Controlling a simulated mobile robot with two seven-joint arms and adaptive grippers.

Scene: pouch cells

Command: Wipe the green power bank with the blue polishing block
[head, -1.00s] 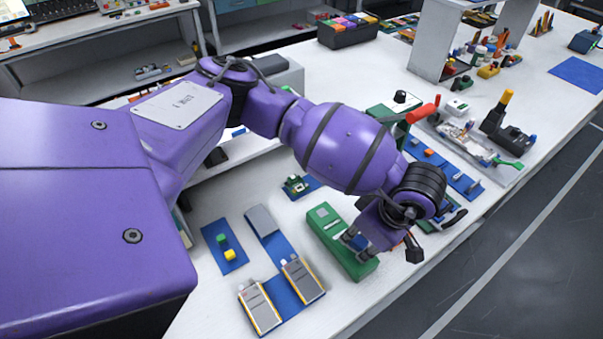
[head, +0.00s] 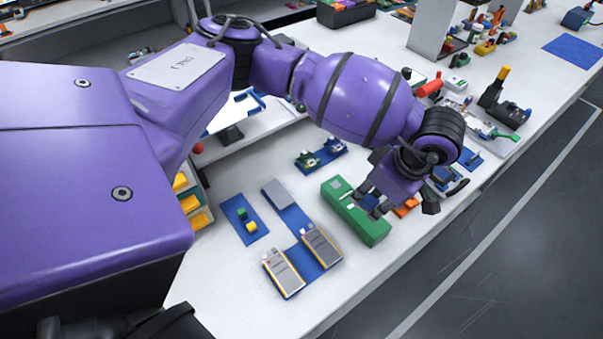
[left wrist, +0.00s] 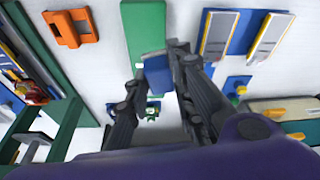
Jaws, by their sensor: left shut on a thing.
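The green power bank (head: 374,230) lies on the white table, a long box with a grey square on its far end. It also shows at the top of the left wrist view (left wrist: 144,25). My left gripper (head: 371,201) is shut on the small blue polishing block (left wrist: 157,75), held between its two fingertips over the power bank's middle. In the head view the block (head: 369,203) is partly hidden by the fingers. I cannot tell whether it touches the bank's top.
Two grey pouch cells (head: 284,272) lie on a blue mat left of the power bank. A smaller blue mat (head: 238,214) with green and yellow blocks lies further left. An orange piece (head: 405,207) is close right of my gripper. The table's front edge is near.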

